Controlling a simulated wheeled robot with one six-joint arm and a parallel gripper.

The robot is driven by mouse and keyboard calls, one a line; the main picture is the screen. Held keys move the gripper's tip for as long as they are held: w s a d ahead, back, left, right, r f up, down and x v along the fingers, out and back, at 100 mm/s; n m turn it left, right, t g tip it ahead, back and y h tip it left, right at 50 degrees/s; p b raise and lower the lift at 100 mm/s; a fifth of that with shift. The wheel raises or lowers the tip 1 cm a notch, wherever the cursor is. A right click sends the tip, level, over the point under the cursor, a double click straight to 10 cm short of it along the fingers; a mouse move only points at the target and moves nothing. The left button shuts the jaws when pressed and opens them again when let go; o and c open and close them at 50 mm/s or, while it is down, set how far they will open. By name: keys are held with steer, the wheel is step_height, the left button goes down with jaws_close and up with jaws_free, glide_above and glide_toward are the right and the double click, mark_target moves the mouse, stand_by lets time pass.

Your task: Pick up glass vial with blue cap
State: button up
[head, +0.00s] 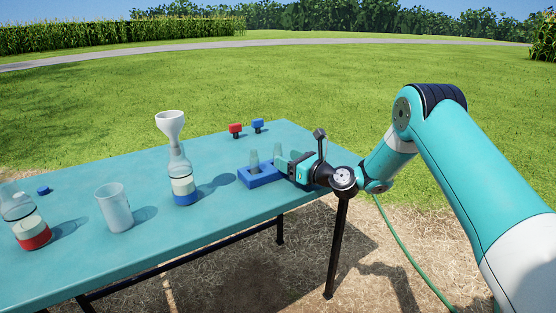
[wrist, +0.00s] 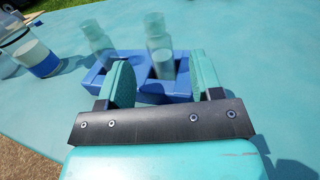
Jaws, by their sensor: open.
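Two clear glass vials stand upright in a blue rack (head: 258,180), one on the left (head: 254,160) and one on the right (head: 277,152). The wrist view shows the left vial (wrist: 98,40) and right vial (wrist: 159,45) in the rack (wrist: 150,88). I see no blue cap on either vial. My gripper (head: 287,166) is at the rack's right side. In the wrist view its fingers (wrist: 163,80) are apart, with the right vial lined up between them and the left vial outside the left finger. I cannot tell how far the fingertips reach around it.
A bottle with a blue band (head: 184,185) holds a white funnel (head: 170,125). A cup (head: 115,210), a red-banded bottle (head: 30,228) and a small blue cap (head: 43,190) are left. Red (head: 235,130) and blue (head: 258,125) pieces lie behind the rack on the table (head: 220,222).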

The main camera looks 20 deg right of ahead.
mark_target(278, 154)
steer(key=x, duration=0.4)
steer(key=shift+w+a, duration=0.1)
steer(key=shift+w, duration=0.2)
steer(key=shift+c, duration=0.4)
steer(key=c, duration=0.9)
steer(key=shift+c, duration=0.2)
